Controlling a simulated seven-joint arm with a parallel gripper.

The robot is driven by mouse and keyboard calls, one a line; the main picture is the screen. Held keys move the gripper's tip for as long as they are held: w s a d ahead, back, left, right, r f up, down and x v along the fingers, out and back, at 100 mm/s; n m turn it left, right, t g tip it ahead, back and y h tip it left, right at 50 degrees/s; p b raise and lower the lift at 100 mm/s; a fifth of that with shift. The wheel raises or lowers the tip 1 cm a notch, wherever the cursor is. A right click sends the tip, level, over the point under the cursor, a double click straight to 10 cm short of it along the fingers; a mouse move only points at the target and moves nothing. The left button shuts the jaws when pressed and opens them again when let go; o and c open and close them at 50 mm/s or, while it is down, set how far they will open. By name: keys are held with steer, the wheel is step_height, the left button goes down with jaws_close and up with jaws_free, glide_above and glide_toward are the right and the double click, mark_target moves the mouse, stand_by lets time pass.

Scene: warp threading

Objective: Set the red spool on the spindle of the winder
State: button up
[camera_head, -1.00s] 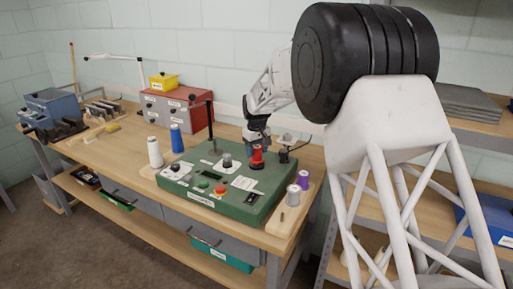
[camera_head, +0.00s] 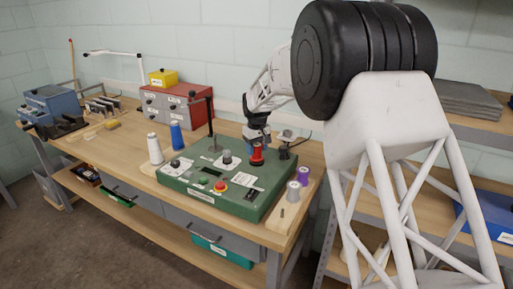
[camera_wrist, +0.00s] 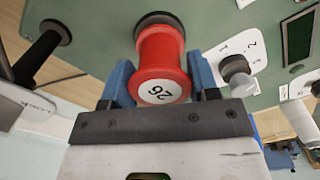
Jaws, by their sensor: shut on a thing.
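The red spool (camera_head: 257,156) stands upright at the right rear of the green winder (camera_head: 222,201). In the wrist view the red spool (camera_wrist: 161,66) shows its white end label "26", and its far end is at a dark round base on the panel. The spindle is hidden by the spool; I cannot tell how far down the spool sits. My gripper (camera_head: 257,141) is above the spool, and in the wrist view its blue fingers (camera_wrist: 160,76) are shut on the spool from both sides.
A black post (camera_wrist: 41,52) stands beside the spool, and a grey knob (camera_wrist: 237,70) is on the other side. White (camera_head: 154,149) and blue (camera_head: 176,137) spools stand left of the winder. Purple (camera_head: 303,175) and grey (camera_head: 293,191) spools stand on a wooden board at right.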

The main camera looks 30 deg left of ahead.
steer(key=shift+f, duration=0.5)
stand_by(0.3)
steer(key=o, duration=0.9)
steer(key=shift+r, duration=0.15)
steer(key=shift+r, duration=3.75)
